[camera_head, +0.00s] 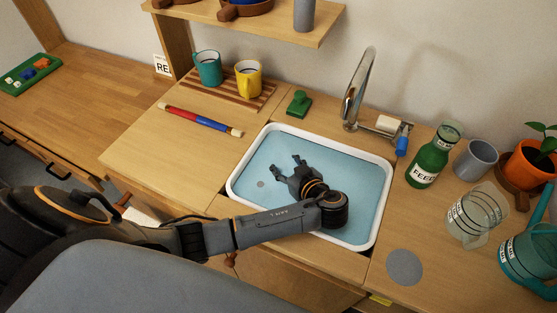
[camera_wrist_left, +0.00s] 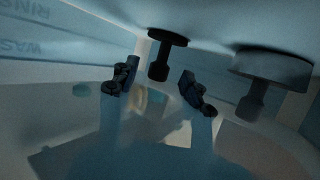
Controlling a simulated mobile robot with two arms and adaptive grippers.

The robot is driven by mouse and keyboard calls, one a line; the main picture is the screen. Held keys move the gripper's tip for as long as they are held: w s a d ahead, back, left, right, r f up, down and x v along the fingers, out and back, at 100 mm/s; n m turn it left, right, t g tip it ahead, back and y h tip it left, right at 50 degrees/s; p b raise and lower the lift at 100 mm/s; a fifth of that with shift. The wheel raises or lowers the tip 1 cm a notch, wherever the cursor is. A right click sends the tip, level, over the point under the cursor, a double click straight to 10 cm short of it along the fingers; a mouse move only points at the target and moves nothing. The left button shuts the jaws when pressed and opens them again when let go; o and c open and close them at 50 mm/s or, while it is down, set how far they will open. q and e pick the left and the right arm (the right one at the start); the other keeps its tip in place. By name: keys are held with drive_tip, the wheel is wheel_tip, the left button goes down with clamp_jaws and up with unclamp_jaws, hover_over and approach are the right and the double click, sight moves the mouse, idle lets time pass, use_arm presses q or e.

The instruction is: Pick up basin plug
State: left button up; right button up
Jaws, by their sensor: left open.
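The white-rimmed basin (camera_head: 236,176) holds blue water. A small grey disc (camera_head: 261,183) lies in it, left of my left gripper; it looks like a plug or drain, I cannot tell which. My left gripper (camera_head: 286,169) is open over or in the basin, its fingers pointing to the back left. In the dim left wrist view, a dark plug-like shape (camera_wrist_left: 167,38) with a disc and stem shows beyond the gap between the open fingers (camera_wrist_left: 158,92), apart from them. A larger similar shape (camera_wrist_left: 270,66) is to the right. My right gripper is not in view.
A faucet (camera_head: 358,88) stands behind the basin, and a green knobbed block (camera_head: 299,104) lies at its back left. A green bottle (camera_head: 428,164), grey cup (camera_head: 475,159) and clear jug (camera_head: 472,217) stand on the right. The left counter has free room.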

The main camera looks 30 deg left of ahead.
use_arm(q)
drive_tip(key=shift+x, duration=0.8)
clamp_jaws()
drive_tip(key=shift+r, duration=0.1)
